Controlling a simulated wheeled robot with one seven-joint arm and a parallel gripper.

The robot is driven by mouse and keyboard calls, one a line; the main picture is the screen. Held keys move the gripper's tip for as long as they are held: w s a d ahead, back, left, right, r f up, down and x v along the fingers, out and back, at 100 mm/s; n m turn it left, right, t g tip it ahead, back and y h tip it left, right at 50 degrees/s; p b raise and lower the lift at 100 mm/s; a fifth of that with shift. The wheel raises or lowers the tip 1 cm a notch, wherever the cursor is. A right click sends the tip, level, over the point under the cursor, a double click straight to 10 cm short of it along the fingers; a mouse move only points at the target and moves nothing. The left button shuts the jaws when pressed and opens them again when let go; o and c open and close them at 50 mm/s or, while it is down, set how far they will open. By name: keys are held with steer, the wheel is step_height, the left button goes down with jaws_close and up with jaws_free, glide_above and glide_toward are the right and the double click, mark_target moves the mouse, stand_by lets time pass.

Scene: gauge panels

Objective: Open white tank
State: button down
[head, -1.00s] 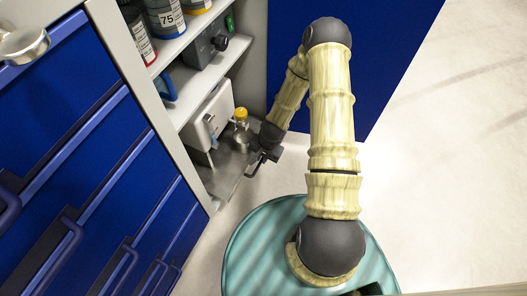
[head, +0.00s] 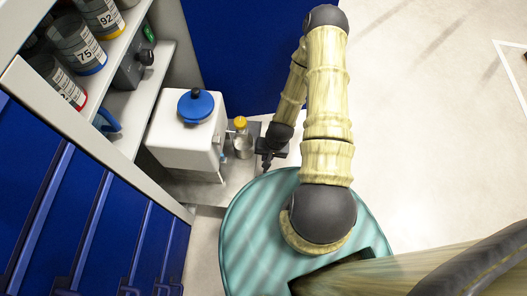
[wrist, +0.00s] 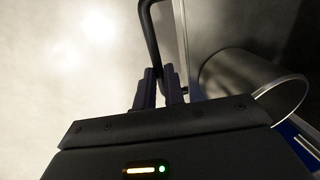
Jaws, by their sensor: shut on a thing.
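The white tank (head: 185,135) stands upright on a grey pull-out shelf (head: 205,192) low in the cabinet, in the head view. Its round blue lid (head: 195,106) with a dark knob is on top. My gripper (head: 267,163) is at the shelf's outer side, to the right of the tank and apart from it. In the wrist view, its two dark fingers (wrist: 160,88) are closed on a black bar handle (wrist: 150,30). Where the handle joins the shelf is hard to see.
A small metal cup (head: 243,147) and a yellow-capped bottle (head: 240,124) stand between tank and gripper. The cup looms close in the wrist view (wrist: 250,85). Shelves above hold labelled cans (head: 78,45). Blue drawers (head: 60,215) are at left. Open floor (head: 430,130) is at right.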

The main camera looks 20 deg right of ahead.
steer(key=shift+s+d, duration=0.25)
steer(key=c, duration=1.5)
jaws_free()
steer(key=shift+w, duration=0.1)
steer(key=d+r+p, duration=0.1)
steer(key=r+p, duration=0.2)
steer(key=r, duration=0.2)
steer(key=s+d+r+p, duration=0.1)
steer(key=r+p, duration=0.1)
steer(key=r, duration=0.4)
steer(key=d+r+p, duration=0.1)
steer(key=r+p, duration=0.2)
steer(key=r, duration=0.3)
steer(key=shift+s+p, duration=0.2)
steer(key=shift+p, duration=0.1)
steer(key=shift+r, duration=0.15)
